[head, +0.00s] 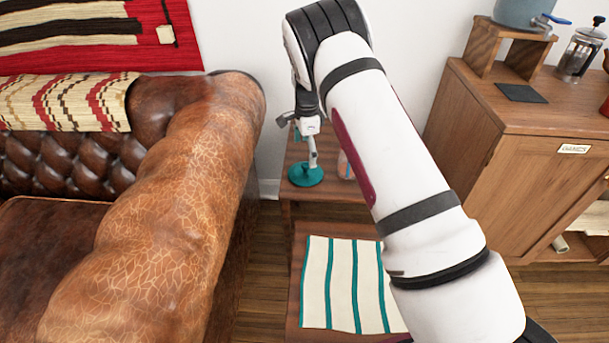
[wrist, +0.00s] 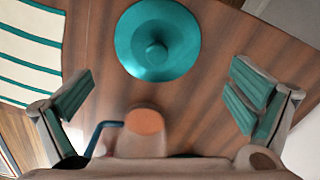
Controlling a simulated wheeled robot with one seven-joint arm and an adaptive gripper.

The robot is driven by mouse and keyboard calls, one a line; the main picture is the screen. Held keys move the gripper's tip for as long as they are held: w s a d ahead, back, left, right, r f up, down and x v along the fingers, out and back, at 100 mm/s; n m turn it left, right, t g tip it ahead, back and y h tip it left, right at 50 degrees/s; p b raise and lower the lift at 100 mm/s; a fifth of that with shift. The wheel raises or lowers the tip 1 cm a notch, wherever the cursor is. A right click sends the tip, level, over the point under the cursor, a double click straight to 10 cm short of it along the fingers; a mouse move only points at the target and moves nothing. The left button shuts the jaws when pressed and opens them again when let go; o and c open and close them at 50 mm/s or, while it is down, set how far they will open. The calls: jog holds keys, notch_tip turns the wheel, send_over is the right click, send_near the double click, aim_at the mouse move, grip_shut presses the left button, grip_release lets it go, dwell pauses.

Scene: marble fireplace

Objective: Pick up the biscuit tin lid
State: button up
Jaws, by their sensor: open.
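The biscuit tin lid appears to be the round teal disc with a central knob (wrist: 158,40) in the wrist view. It lies on a small wooden side table, and its teal rim also shows in the head view (head: 305,178). My gripper (wrist: 161,95) is open, with its teal-padded fingers spread wide and nothing between the pads. The lid sits beyond the fingertips, towards the top of the wrist view. In the head view my gripper (head: 301,137) hangs above the lid and partly hides it.
An orange-topped object (wrist: 145,120) and a blue bent piece (wrist: 100,137) stand near the fingers. A striped cloth (head: 345,280) lies at the front. A leather sofa (head: 180,170) is left, a wooden cabinet (head: 520,150) right. My arm hides part of the table.

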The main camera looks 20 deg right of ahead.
aim_at(306, 164)
jog(key=shift+s+a+f+b, duration=0.1)
jog(key=shift+f+b, duration=0.35)
jog(key=shift+f, duration=1.1)
jog(key=shift+s+a+f+b, duration=0.1)
jog(key=shift+f+b, duration=0.3)
jog(key=shift+f, duration=1.15)
grip_shut()
